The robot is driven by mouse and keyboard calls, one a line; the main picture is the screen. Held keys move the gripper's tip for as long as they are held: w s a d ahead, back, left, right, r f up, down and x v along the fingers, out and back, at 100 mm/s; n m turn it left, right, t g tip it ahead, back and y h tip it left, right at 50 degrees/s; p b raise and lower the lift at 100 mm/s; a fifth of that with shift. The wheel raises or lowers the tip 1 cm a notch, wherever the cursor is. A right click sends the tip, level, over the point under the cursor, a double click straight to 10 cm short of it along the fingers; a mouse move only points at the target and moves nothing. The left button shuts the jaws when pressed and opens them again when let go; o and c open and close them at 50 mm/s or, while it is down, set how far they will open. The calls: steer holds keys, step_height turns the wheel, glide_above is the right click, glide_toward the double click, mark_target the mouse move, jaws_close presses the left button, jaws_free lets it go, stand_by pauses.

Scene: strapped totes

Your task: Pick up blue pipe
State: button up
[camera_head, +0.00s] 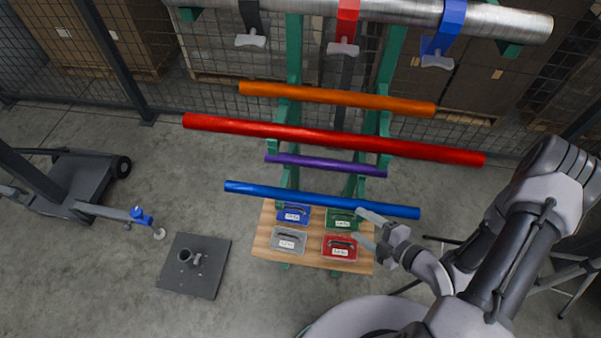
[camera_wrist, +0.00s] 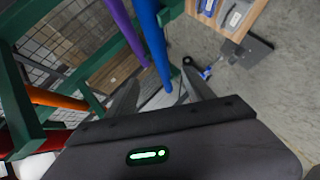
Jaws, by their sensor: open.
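The blue pipe (camera_head: 300,194) lies nearly level across the green rack, the lowest of the pipes in the head view. My gripper (camera_head: 360,226) is open just below its right part, near the totes. In the wrist view the blue pipe (camera_wrist: 150,35) runs down from the top edge, and its lower end shows between the open fingers of my gripper (camera_wrist: 160,76). Nothing is held. I cannot tell whether a finger touches the pipe.
Above it are a purple pipe (camera_head: 325,165), a red pipe (camera_head: 330,137) and an orange pipe (camera_head: 335,97). Several totes stand on a wooden shelf (camera_head: 265,245) below. A black base plate (camera_head: 205,278) and a cart (camera_head: 80,185) stand left, with open floor around them.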

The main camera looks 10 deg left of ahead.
steer(key=b, duration=0.4)
glide_toward(326, 204)
steer(key=x, duration=0.5)
steer(key=shift+a, duration=0.2)
steer(key=b+x, duration=0.2)
steer(key=x, duration=0.3)
steer(key=shift+w+f, duration=0.2)
steer(key=shift+w+a, duration=0.1)
steer(key=shift+w, duration=0.05)
steer(key=shift+r, duration=0.1)
jaws_close()
